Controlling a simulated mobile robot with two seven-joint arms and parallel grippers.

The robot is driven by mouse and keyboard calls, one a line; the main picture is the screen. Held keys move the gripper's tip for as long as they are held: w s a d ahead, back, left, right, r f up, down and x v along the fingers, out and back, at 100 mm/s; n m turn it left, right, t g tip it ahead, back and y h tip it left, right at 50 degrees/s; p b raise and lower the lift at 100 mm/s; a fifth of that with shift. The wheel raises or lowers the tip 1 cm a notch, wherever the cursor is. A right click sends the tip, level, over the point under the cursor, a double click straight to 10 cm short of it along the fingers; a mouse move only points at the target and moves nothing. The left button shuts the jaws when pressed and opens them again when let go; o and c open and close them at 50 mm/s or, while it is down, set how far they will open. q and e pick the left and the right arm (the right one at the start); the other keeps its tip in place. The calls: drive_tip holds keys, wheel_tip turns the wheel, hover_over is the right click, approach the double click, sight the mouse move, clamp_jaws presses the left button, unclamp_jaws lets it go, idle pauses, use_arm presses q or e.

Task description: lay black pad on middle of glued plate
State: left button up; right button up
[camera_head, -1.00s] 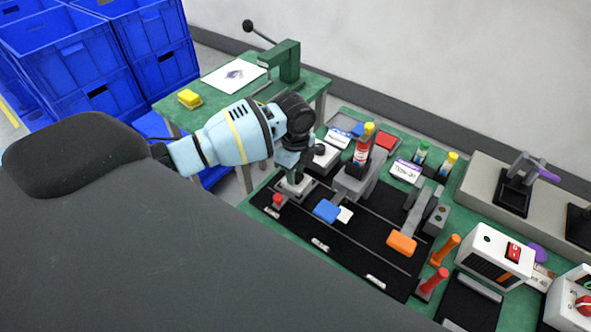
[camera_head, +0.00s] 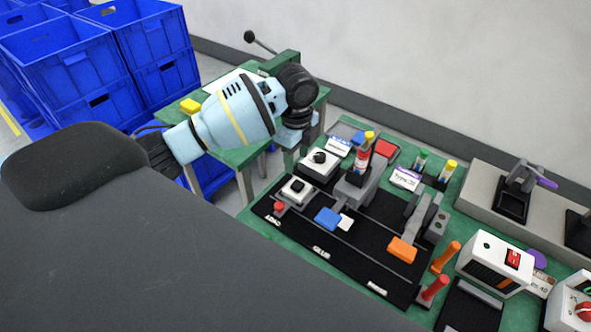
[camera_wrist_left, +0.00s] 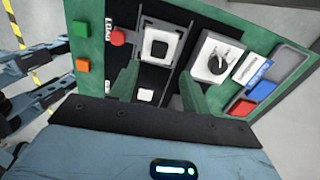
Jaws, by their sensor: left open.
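The black pad (camera_head: 298,186) lies on the middle of the pale plate (camera_head: 290,194), which sits in a grey holder at the left end of the black board. In the left wrist view the black pad (camera_wrist_left: 159,48) shows as a dark square, with the light plate (camera_wrist_left: 151,34) showing around it. My left gripper (camera_head: 290,150) is open, empty and raised behind the plate, apart from it. Its two fingers (camera_wrist_left: 160,88) stand wide apart in the wrist view. Whether glue is on the plate cannot be seen. My right gripper is not clearly seen.
A white box with a black knob (camera_head: 319,162) stands just behind the plate. A red button (camera_head: 279,207) is in front-left of it. A blue block (camera_head: 328,218), an orange block (camera_head: 402,249) and a glue bottle (camera_head: 363,152) stand to the right. Blue crates (camera_head: 125,50) are at the left.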

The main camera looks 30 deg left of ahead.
use_arm(q)
wheel_tip(320, 180, up, 3)
drive_tip(key=shift+r, duration=0.15)
